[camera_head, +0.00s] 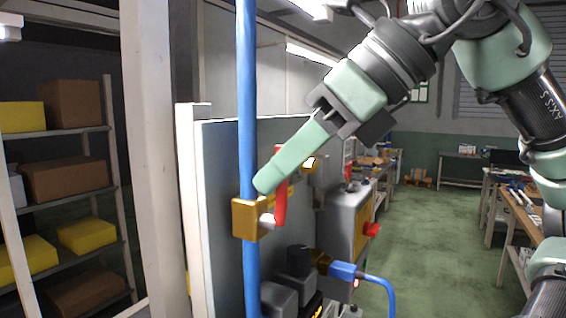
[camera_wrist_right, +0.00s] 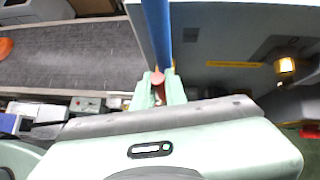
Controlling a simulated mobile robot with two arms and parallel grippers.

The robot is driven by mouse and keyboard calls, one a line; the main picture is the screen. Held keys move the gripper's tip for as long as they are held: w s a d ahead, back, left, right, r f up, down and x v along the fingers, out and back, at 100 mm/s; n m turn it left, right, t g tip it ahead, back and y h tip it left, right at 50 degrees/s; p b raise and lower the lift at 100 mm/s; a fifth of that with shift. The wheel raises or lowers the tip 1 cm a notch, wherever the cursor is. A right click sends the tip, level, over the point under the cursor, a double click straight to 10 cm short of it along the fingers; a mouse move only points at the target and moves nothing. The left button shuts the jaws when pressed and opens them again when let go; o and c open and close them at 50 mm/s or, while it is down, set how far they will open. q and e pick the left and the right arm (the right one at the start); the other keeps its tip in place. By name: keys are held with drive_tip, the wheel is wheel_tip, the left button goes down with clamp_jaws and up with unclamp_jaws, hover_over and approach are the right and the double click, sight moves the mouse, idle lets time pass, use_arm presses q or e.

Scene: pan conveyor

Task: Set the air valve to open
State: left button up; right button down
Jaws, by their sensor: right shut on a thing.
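The air valve has a brass body (camera_head: 246,218) on a vertical blue pipe (camera_head: 248,120) in the head view. Its red handle (camera_head: 281,200) stands close to upright beside the pipe. My right gripper (camera_head: 268,184) comes in from the upper right, and its fingers are at the handle, shut on it. In the right wrist view the red handle (camera_wrist_right: 157,79) shows between the two pale green fingers, with the blue pipe (camera_wrist_right: 157,30) just beyond. Part of the handle is hidden by the fingers. My left gripper is not in view.
A grey panel (camera_head: 222,200) stands behind the pipe. A control box (camera_head: 345,222) with a red knob (camera_head: 372,229) is to the right, above a blue connector and hose (camera_head: 343,270). Shelves with boxes (camera_head: 65,180) stand at left.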

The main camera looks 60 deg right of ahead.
idle(0.3)
drive_tip(key=c, duration=1.5)
unclamp_jaws()
drive_tip(key=shift+o, duration=0.2)
drive_tip(key=b+v, duration=0.1)
drive_tip(key=v, duration=0.6)
drive_tip(key=shift+s+r, duration=0.25)
drive_tip(key=shift+s, duration=0.05)
